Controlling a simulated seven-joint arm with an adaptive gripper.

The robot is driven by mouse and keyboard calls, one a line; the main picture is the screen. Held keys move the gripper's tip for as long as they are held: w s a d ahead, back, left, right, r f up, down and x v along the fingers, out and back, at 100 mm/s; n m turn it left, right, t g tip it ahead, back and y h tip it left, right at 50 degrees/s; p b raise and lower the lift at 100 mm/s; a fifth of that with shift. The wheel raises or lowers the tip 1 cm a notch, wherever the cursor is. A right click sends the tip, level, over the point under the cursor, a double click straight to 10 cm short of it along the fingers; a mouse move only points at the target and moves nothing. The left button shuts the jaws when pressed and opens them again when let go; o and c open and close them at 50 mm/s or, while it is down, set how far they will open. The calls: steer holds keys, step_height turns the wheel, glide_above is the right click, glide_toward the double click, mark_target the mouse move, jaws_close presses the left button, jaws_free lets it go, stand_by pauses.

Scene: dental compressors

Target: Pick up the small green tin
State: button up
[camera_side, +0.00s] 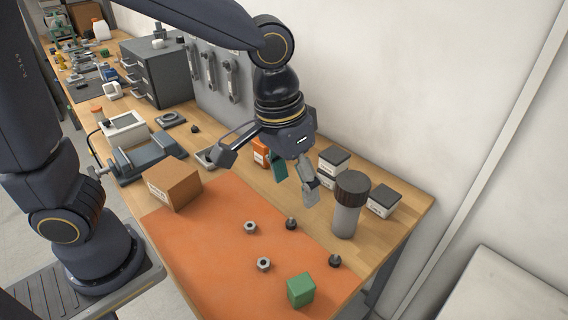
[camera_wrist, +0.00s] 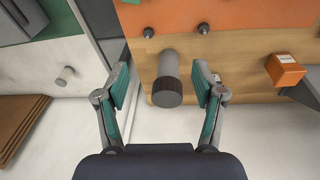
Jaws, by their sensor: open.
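The small green tin (camera_side: 301,290) is a block-shaped green piece. It stands near the front edge of the orange mat in the side view. In the wrist view, a sliver of green (camera_wrist: 131,2), likely the tin, shows at the top edge, mostly cut off. My gripper (camera_side: 294,182) is open and empty, above the back part of the bench, well away from the tin. In the wrist view its two teal-padded fingers (camera_wrist: 162,84) are spread apart, with a grey canister seen between them.
The grey canister with a dark ribbed lid (camera_side: 347,205) stands just right of my gripper. Small lidded boxes (camera_side: 383,202) and an orange box (camera_side: 262,153) are near the wall. Nuts and dark knobs (camera_side: 335,261) lie on the orange mat (camera_side: 205,235). A cardboard box (camera_side: 172,186) stands at its left.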

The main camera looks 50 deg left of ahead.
mark_target(301, 283)
steer(key=s+d+f+m+g+y, duration=0.1)
steer(key=s+d+f+m+g, duration=0.1)
steer(key=s+d+f, duration=0.35)
steer(key=f, duration=0.3)
steer(key=w+f, duration=0.1)
steer(key=f, duration=0.3)
steer(key=w+f, duration=0.1)
steer(key=f, duration=0.3)
steer(key=shift+d+f, duration=0.1)
steer(key=shift+d, duration=0.25)
steer(key=shift+f, duration=2.95)
steer(key=c, duration=1.3)
steer(key=shift+r, duration=0.1)
